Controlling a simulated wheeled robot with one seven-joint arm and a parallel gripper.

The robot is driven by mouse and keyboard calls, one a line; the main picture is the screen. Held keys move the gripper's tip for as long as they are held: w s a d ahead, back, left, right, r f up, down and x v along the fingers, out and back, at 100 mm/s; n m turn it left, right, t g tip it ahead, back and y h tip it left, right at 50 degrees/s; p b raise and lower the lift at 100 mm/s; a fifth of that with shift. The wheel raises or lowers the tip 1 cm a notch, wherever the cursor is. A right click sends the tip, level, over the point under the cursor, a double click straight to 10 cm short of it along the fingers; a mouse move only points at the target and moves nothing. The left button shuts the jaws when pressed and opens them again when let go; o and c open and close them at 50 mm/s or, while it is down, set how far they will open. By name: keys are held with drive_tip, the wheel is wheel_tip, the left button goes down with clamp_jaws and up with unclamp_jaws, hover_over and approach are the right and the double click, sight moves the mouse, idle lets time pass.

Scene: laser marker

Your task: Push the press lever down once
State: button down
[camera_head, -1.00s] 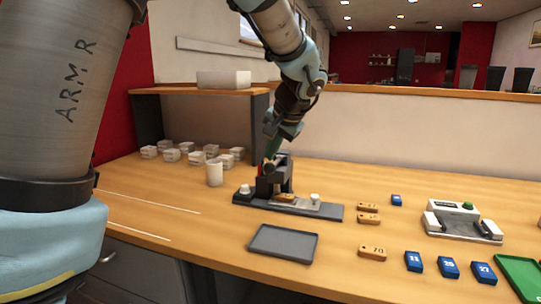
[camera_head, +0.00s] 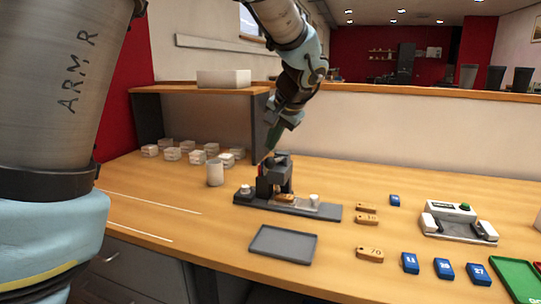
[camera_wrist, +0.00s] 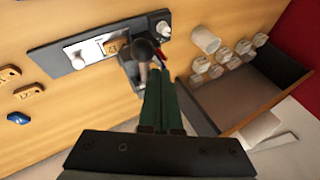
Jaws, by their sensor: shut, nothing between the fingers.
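The press (camera_head: 274,177) stands on a dark base plate (camera_head: 322,211) in the middle of the table in the head view. A wooden tag (camera_head: 285,197) lies under it. In the wrist view the lever's dark round knob (camera_wrist: 142,48) sits just beyond the fingertips, with a red part beside it. My gripper (camera_head: 268,152) is above the press, pointing down, its green fingers shut and empty. In the wrist view the fingers (camera_wrist: 157,75) reach close to the knob; I cannot tell whether they touch it.
A white cup (camera_head: 215,173) and several small white boxes (camera_head: 198,157) stand left of the press. A grey tray (camera_head: 283,244) lies in front. Wooden tags (camera_head: 369,254), blue tags (camera_head: 410,263) and a white device with a green button (camera_head: 452,220) lie to the right.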

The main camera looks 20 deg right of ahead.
drive_tip(key=r+p, duration=0.2)
drive_tip(key=r, duration=0.1)
drive_tip(key=w+r+p, duration=0.1)
drive_tip(key=p, duration=0.1)
drive_tip(key=shift+d+r, duration=0.4)
idle(0.7)
drive_tip(key=w+a+f+n+g, duration=0.1)
drive_tip(key=a+f, duration=0.2)
drive_tip(key=a, duration=0.3)
drive_tip(key=w+a+f+n+g, duration=0.1)
drive_tip(key=a+f, duration=0.2)
drive_tip(key=a, duration=0.4)
drive_tip(key=s+a+f+n+g, duration=0.1)
drive_tip(key=s+a+f+n, duration=0.1)
drive_tip(key=a, duration=0.6)
drive_tip(key=s+a+f+n+g, duration=0.1)
drive_tip(key=s+a+f+n, duration=0.2)
drive_tip(key=s+a, duration=0.3)
drive_tip(key=s+a+f+n+g, duration=0.1)
drive_tip(key=s+a+f+n, duration=0.2)
drive_tip(key=a, duration=0.6)
drive_tip(key=shift+s+a+f+h, duration=0.3)
drive_tip(key=shift+s+f, duration=0.35)
drive_tip(key=shift+f, duration=0.15)
